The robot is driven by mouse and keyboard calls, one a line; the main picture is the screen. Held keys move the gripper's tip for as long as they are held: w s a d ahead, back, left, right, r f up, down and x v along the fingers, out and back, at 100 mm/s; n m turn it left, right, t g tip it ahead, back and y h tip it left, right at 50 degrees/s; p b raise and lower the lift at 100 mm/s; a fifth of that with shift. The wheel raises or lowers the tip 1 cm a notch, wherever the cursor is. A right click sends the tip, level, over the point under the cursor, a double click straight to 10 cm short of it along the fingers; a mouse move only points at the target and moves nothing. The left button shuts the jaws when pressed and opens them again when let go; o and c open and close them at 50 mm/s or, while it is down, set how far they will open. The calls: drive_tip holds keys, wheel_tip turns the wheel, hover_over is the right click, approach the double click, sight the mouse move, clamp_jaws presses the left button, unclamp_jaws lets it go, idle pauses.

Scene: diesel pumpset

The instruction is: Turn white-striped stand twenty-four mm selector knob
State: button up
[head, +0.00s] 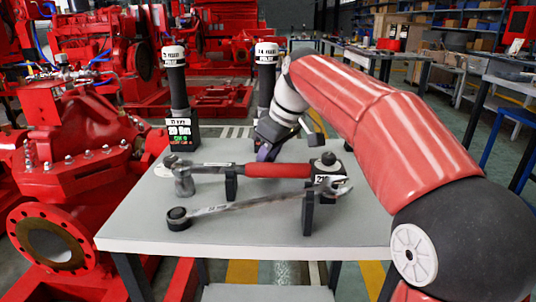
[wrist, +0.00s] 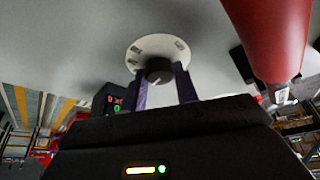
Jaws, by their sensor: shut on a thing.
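In the wrist view, a dark round selector knob (wrist: 158,70) sits at the middle of a white dial disc (wrist: 148,46) with small dark markings. The purple fingers of my gripper (wrist: 161,80) stand on either side of the knob and are shut on it. In the head view, my gripper (head: 266,152) is low at the back of the table, in front of a black stand (head: 266,83) with a white-banded top. My gripper and wrist hide the lower part of this stand and the knob there.
A similar black stand (head: 177,92) with a lit display stands to the left. A red-handled torque wrench (head: 277,171) and a long spanner (head: 255,206) lie on supports across the front of the grey table (head: 150,226). A red pump (head: 75,165) stands left of the table.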

drive_tip(key=shift+s+a+m+t+h+p, duration=0.1)
drive_tip(key=shift+m+t+h+p, duration=0.3)
drive_tip(key=shift+m, duration=0.9)
drive_tip(key=shift+m+t+h+p, duration=0.3)
drive_tip(key=shift+m+h+p, duration=0.15)
drive_tip(key=shift+m, duration=0.85)
drive_tip(key=o, duration=1)
drive_tip(key=shift+r, duration=0.15)
drive_tip(key=p+v, duration=0.1)
drive_tip(key=v, duration=0.6)
drive_tip(key=shift+s+r, duration=0.15)
drive_tip(key=shift+r, duration=0.1)
